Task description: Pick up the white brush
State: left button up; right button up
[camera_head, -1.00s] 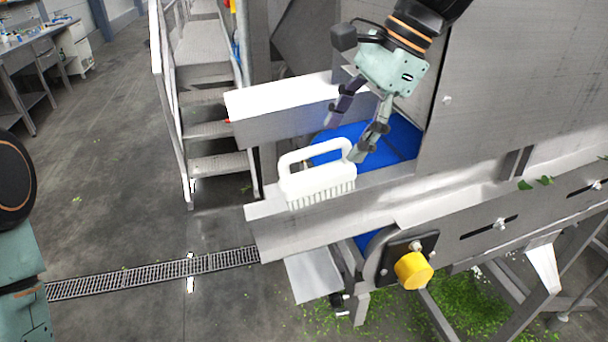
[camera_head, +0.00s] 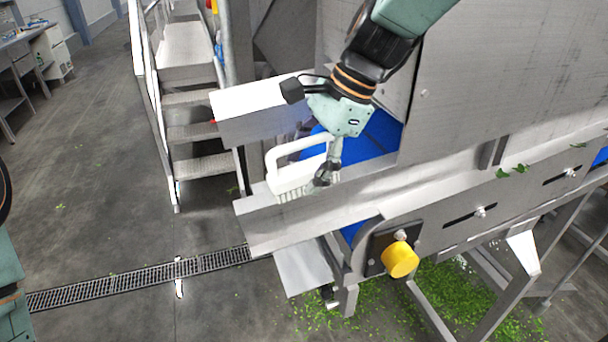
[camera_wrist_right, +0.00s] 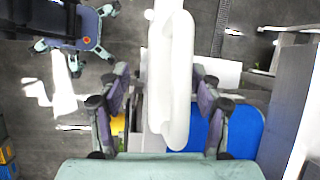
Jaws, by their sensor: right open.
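The white brush (camera_head: 288,178) stands on the near metal side ledge of the conveyor, bristles down, with its loop handle up. My right gripper (camera_head: 326,180) is at the right end of the brush in the head view and hides part of it. In the right wrist view, the white handle (camera_wrist_right: 177,85) runs lengthwise between the two open fingers of my right gripper (camera_wrist_right: 160,105), with a gap on each side. My left arm shows only partly at the left edge of the head view; its gripper's fingers are out of sight.
The blue belt (camera_head: 385,135) lies behind the brush, between metal side walls. A metal housing (camera_head: 500,80) rises to the right. A yellow knob (camera_head: 400,260) sits below the ledge. Metal stairs (camera_head: 200,135) stand at the left. Green leaf scraps lie on the floor.

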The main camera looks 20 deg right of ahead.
jog(key=shift+w+d+f, duration=0.25)
jog(key=shift+w+d, duration=0.05)
jog(key=shift+w, duration=0.25)
jog(key=c, duration=0.5)
jog(key=shift+s+a+r, duration=0.25)
jog(key=shift+s+a, duration=0.05)
jog(key=shift+s, duration=0.15)
jog(key=c, duration=0.6)
jog(key=shift+w+d+f, duration=0.1)
jog(key=shift+w+d, duration=0.05)
grip_shut()
jog(key=shift+w+d+f, duration=0.1)
jog(key=shift+w, duration=0.15)
notch_tip(320, 180, up, 10)
jog(key=shift+s+f, duration=0.1)
jog(key=shift+f, duration=0.15)
jog(key=shift+s+r, duration=0.1)
jog(key=shift+r, duration=0.25)
